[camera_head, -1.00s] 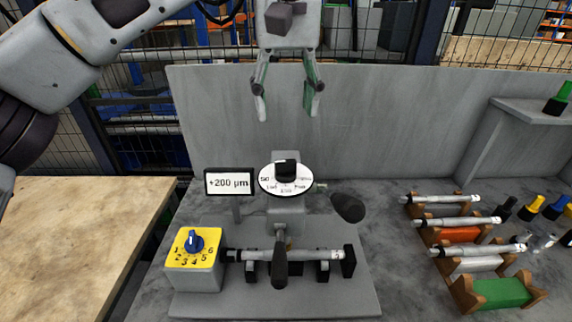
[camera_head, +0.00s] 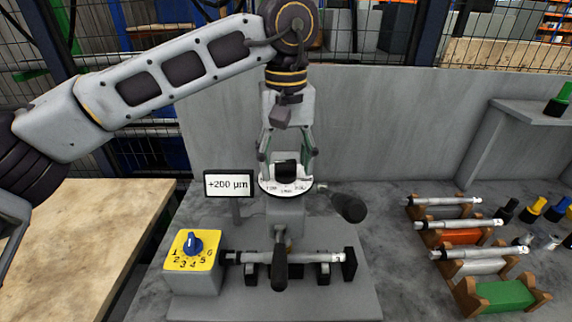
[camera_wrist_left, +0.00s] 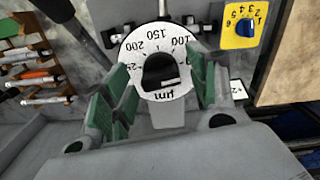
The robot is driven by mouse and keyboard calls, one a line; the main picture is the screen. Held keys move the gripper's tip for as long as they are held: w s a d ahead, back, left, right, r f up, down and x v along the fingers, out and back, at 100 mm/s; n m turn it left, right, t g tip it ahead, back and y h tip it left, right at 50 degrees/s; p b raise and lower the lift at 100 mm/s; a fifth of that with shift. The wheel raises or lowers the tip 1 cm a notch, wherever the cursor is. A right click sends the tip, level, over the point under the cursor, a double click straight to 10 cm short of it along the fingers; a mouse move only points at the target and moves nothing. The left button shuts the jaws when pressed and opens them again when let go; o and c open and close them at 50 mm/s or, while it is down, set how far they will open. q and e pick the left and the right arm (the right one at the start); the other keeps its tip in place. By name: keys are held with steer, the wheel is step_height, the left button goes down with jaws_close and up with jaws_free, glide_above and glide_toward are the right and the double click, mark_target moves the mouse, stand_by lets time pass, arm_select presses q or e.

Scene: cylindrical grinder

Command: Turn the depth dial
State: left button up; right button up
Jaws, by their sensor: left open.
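The depth dial (camera_head: 287,188) is a white round face with a black knob (camera_head: 286,168) on top of the grinder (camera_head: 285,212). In the left wrist view the dial (camera_wrist_left: 178,49) shows printed numbers and "µm", with the black knob (camera_wrist_left: 163,72) in its middle. My left gripper (camera_head: 288,170) points down over the dial, its fingers on either side of the knob. In the left wrist view the green pads of my left gripper (camera_wrist_left: 165,95) stand apart, with visible gaps to the knob. My right gripper is not in view.
A display (camera_head: 228,184) left of the dial reads +200 µm. A dark handle (camera_head: 348,207) juts out right of the dial. Wooden racks with metal rods (camera_head: 470,253) are at right.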

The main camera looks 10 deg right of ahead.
arm_select(q)
steer(key=shift+f, duration=0.6)
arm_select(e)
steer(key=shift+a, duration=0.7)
arm_select(q)
steer(key=c, duration=0.9)
steer(key=shift+c, duration=0.5)
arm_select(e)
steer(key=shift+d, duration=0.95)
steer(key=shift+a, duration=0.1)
